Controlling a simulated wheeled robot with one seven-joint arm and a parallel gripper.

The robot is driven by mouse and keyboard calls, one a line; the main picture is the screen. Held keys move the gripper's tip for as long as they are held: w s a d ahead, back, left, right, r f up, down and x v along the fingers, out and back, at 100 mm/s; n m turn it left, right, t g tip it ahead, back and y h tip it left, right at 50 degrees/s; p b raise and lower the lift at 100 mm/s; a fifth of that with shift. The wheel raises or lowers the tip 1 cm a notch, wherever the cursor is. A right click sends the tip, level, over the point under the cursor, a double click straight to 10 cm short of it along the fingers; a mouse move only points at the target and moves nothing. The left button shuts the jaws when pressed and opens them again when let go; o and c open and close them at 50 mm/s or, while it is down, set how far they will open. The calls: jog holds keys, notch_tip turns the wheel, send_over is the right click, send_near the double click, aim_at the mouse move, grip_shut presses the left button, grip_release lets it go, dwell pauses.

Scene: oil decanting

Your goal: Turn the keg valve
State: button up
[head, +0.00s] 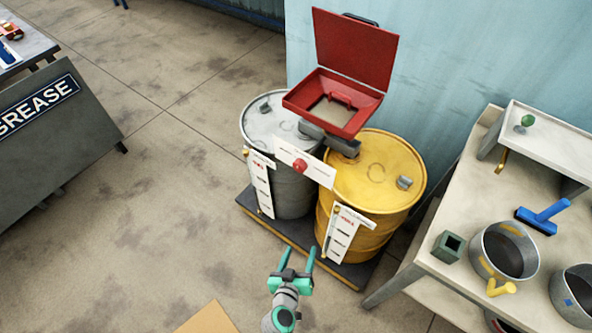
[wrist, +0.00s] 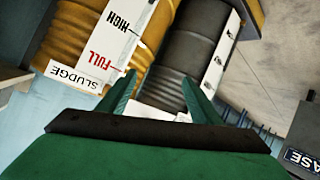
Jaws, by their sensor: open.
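A grey drum (head: 290,192) and a yellow drum (head: 372,185) stand side by side on a low dark pallet (head: 352,274). A small red round knob (head: 300,166), which looks like the valve, sits on a white plate (head: 318,172) between their upper fronts. My gripper (head: 299,250) is open and empty, in front of and below the plate in the head view. In the wrist view, the yellow drum (wrist: 62,28) with its SLUDGE gauge and the dark grey drum (wrist: 185,52) lie beyond my gripper (wrist: 160,92). White plate parts show between the fingers; no knob shows there.
A red open-lidded box (head: 335,95) sits above the drums. A bench (head: 455,205) at right holds a metal pot (head: 505,250), a blue tool (head: 545,217) and a green block (head: 448,246). A GREASE-marked panel (head: 50,135) stands at left.

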jog(key=w+a+r+m+t+h, duration=0.1)
jog(key=w+a+r+m+h, duration=0.2)
jog(key=w, duration=0.7)
jog(key=m+t+h, duration=0.1)
jog(key=m+h, duration=0.2)
jog(key=h, duration=0.1)
send_near(297, 168)
jog(key=x, duration=0.9)
jog(key=shift+d+f, duration=0.1)
jog(key=c, duration=1.1)
